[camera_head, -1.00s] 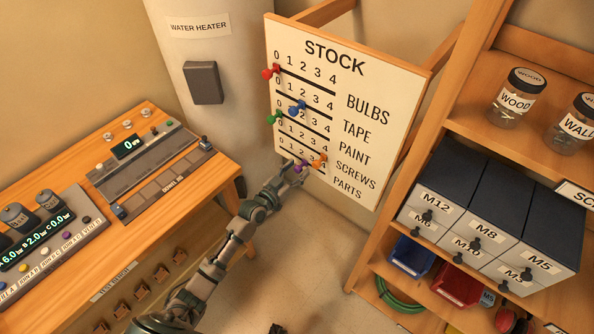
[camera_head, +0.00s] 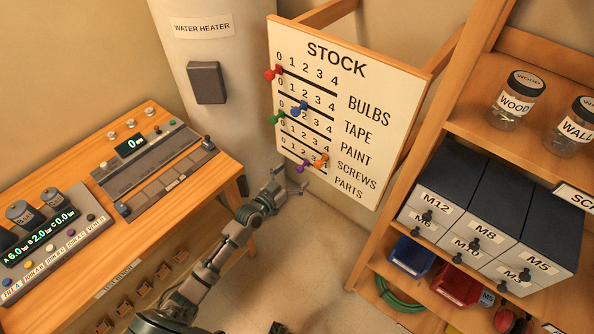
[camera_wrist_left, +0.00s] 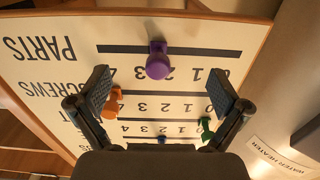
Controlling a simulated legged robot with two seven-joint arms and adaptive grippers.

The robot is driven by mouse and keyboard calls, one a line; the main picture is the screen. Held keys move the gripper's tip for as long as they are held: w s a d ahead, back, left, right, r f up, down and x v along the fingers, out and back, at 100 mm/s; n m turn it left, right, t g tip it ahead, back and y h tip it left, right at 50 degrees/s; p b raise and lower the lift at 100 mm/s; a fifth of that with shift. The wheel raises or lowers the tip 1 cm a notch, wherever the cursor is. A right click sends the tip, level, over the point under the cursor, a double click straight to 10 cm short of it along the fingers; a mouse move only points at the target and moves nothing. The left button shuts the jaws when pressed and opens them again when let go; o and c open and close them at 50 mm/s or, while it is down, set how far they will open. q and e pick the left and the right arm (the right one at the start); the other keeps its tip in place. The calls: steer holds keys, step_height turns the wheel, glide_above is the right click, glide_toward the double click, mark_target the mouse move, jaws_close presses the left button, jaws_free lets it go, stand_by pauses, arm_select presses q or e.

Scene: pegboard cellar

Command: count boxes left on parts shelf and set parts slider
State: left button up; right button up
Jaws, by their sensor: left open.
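The white STOCK board (camera_head: 370,88) has slider rows for bulbs, tape, paint, screws and parts. The purple parts slider (camera_head: 301,167) sits near the middle of the lowest slot; in the left wrist view it (camera_wrist_left: 158,62) stands between the visible 1 and 4, its exact digit partly hidden. My left gripper (camera_head: 288,181) is open and empty, just below and left of the purple slider, apart from it. Its fingers also show in the left wrist view (camera_wrist_left: 157,95), spread wide. No shelf labelled parts is readable.
An orange screws slider (camera_head: 320,160) sits close to the purple one. Green (camera_head: 277,118), blue (camera_head: 299,107) and red (camera_head: 273,72) sliders are above. The wooden bench (camera_head: 215,178) is left of my arm; the wooden rack (camera_head: 400,228) stands right. Floor between is open.

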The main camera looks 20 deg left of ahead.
arm_select(q)
steer(key=p+v, duration=0.1)
steer(key=v, duration=0.6)
steer(key=shift+p, duration=0.4)
